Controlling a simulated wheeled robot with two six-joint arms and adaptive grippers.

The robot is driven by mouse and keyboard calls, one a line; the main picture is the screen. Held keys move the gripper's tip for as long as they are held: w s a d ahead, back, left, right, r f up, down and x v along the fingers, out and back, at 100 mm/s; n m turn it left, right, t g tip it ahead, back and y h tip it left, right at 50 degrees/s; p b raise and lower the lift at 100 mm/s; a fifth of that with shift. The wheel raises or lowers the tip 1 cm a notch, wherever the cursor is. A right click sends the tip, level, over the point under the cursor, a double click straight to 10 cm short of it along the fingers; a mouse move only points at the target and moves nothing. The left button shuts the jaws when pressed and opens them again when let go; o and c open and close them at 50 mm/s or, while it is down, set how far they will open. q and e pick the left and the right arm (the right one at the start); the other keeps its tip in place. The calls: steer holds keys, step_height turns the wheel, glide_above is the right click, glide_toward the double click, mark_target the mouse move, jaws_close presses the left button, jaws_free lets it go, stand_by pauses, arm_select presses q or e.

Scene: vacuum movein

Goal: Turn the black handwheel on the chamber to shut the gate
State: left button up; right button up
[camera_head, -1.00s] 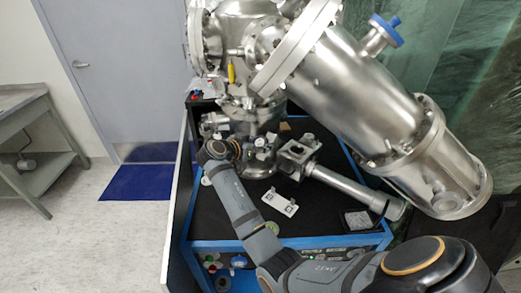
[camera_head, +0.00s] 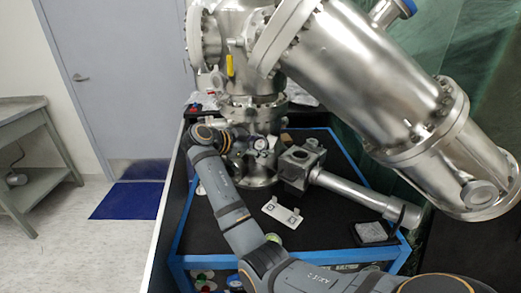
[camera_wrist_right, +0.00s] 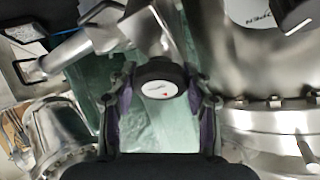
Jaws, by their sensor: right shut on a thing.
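The black handwheel (camera_wrist_right: 157,72) has a white round face with a small red mark. In the right wrist view it sits between the purple-padded fingers of my right gripper (camera_wrist_right: 158,100), which is shut on it. In the head view my right gripper (camera_head: 226,140) is at the lower part of the steel chamber (camera_head: 255,112), beside a small round gauge. The wheel is hidden behind my wrist there. My left gripper is not in view. The gate itself cannot be made out.
The chamber stands on a black-topped cart (camera_head: 225,235) with a blue frame. A large steel cylinder (camera_head: 375,75) slopes down to the right above it. A steel tube assembly (camera_head: 350,190) and a white plate (camera_head: 282,211) lie on the top. A grey bench (camera_head: 30,150) stands at the left.

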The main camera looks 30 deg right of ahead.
stand_by(0.3)
steer(key=o, duration=1.2)
steer(key=shift+c, duration=0.2)
steer(key=shift+a+r, duration=0.1)
steer(key=shift+a, duration=0.15)
steer(key=v, duration=0.6)
steer(key=shift+a+r, duration=0.25)
steer(key=shift+a, duration=0.1)
steer(key=shift+s, duration=0.1)
